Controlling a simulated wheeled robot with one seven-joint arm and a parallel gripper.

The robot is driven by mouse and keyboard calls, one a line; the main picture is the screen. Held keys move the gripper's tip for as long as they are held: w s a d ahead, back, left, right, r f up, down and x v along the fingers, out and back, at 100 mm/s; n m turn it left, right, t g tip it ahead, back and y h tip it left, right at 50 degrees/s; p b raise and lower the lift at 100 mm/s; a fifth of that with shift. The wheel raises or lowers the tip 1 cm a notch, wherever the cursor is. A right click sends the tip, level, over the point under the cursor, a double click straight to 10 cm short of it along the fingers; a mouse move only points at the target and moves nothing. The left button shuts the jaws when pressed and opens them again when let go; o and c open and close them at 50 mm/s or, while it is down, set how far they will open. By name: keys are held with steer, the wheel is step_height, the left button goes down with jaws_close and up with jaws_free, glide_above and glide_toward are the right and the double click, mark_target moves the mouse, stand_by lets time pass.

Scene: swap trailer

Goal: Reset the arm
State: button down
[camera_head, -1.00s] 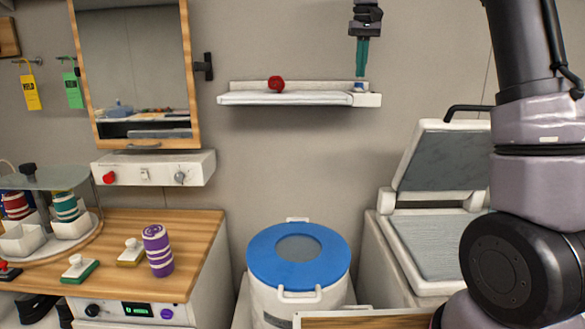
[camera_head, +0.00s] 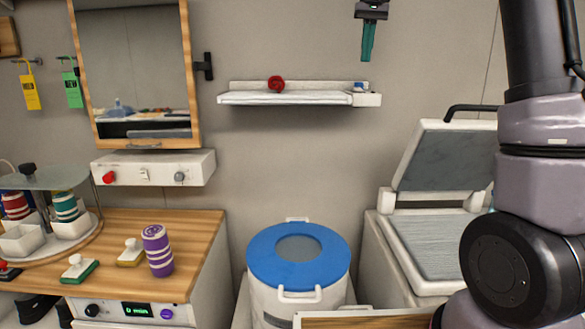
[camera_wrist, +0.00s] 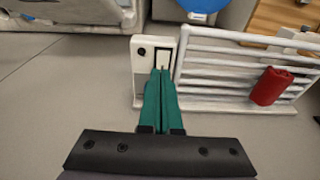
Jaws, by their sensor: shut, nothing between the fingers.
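My gripper (camera_head: 367,58) is in the upper right of the head view, its two teal fingers pointing down. The fingers are pressed together and empty. It hangs above the right end of the white wall shelf (camera_head: 285,98), apart from it. In the wrist view the shut fingertips (camera_wrist: 160,72) appear in front of the shelf's white end block (camera_wrist: 141,82), which has a small pale switch-like part in a dark slot.
A red roll (camera_head: 276,84) lies on the shelf. Below stand a blue-lidded drum (camera_head: 262,262) and an open-lidded white chest (camera_head: 425,245). A mirror cabinet (camera_head: 186,75) hangs left. A wooden counter (camera_head: 205,228) holds a purple striped cylinder (camera_head: 157,250). The wall around my gripper is clear.

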steer(key=s+d+m+t+y, duration=0.1)
steer(key=s+d+t, duration=0.15)
steer(key=s, duration=1.25)
steer(key=s+d+f+m+t, duration=0.2)
steer(key=s+f+m, duration=0.1)
steer(key=s+f, duration=0.8)
steer(key=s, duration=0.4)
steer(key=shift+t+y, duration=0.35)
steer(key=shift+y, duration=0.05)
